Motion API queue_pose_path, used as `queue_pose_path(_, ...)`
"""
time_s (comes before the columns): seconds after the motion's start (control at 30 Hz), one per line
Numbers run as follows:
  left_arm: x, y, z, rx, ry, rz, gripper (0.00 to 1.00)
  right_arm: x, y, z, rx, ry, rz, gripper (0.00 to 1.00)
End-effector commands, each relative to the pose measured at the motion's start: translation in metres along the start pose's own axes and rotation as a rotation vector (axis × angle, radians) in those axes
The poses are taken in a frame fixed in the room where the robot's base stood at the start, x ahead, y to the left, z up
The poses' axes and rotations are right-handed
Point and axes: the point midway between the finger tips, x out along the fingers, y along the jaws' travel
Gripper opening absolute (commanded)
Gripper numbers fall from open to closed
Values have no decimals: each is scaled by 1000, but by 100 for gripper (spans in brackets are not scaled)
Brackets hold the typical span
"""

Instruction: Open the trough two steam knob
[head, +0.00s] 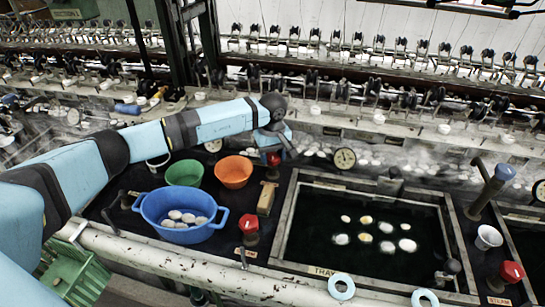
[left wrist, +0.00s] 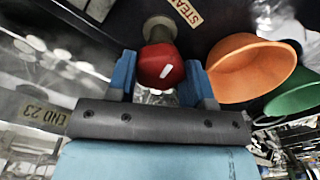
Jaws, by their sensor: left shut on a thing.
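A red steam knob (left wrist: 161,66) with a short white mark sits between the blue fingers of my left gripper (left wrist: 165,80) in the left wrist view. The gripper is shut on it. A label reading STEAM is beside the knob's pale base. Other red knobs stand right of the blue basin (head: 248,222) and at the lower right (head: 512,271). My right gripper is not in view.
An orange bowl (head: 234,171), a green bowl (head: 185,173) and a blue basin (head: 150,208) of cocoons stand near the arm. The dark trough (head: 300,230) holds several floating cocoons. A wooden-handled brush (head: 266,198) lies between. A round gauge (head: 345,158) is behind the trough.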

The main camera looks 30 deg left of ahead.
Motion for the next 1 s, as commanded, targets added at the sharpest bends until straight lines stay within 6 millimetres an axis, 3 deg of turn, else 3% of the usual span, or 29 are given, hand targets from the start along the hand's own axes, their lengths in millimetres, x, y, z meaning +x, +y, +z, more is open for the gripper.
queue_pose_path(1.0, -1, 0, 0, -949, 1, 2, 24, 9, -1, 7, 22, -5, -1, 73)
